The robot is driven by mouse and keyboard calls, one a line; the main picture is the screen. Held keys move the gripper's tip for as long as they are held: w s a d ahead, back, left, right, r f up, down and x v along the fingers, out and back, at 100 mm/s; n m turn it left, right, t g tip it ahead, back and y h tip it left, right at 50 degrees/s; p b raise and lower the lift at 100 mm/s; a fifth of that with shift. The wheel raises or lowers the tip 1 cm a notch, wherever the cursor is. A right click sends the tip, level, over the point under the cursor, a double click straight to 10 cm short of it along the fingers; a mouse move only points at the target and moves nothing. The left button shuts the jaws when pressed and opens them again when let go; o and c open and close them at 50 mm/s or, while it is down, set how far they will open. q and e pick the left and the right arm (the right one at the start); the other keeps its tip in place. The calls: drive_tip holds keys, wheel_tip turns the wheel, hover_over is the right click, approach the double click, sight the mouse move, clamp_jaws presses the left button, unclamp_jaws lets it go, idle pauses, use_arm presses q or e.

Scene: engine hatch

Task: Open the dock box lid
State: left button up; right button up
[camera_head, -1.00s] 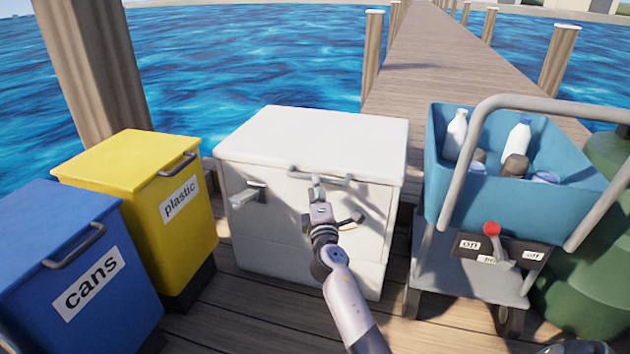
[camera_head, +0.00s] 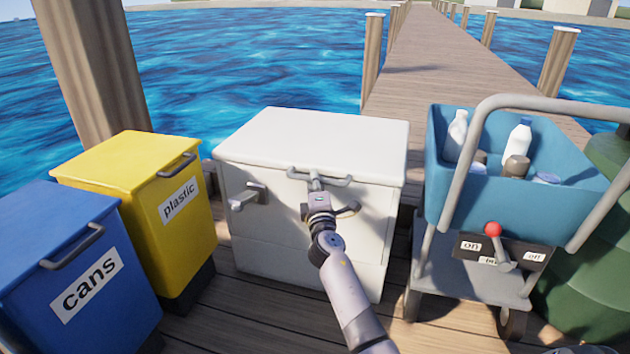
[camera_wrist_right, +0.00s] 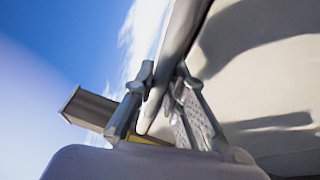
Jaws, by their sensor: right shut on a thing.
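The white dock box (camera_head: 270,222) stands on the planks in the middle of the head view. Its lid (camera_head: 315,137) lies flat and closed on top. A grey bar handle (camera_head: 335,181) runs along the lid's front edge. My right gripper (camera_head: 316,184) is at this handle, shut on it near its middle. In the right wrist view the handle (camera_wrist_right: 178,55) passes between the fingers (camera_wrist_right: 160,105). A grey latch or lever (camera_head: 250,196) sticks out of the box's front left. My left gripper is not in view.
A yellow plastic bin (camera_head: 130,180) and a blue cans bin (camera_head: 75,255) stand at the left. A trolley with a blue tub (camera_head: 500,195) of bottles stands close at the right, beside a green barrel (camera_head: 590,290). Water lies behind the box.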

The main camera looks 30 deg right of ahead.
clamp_jaws()
idle(0.5)
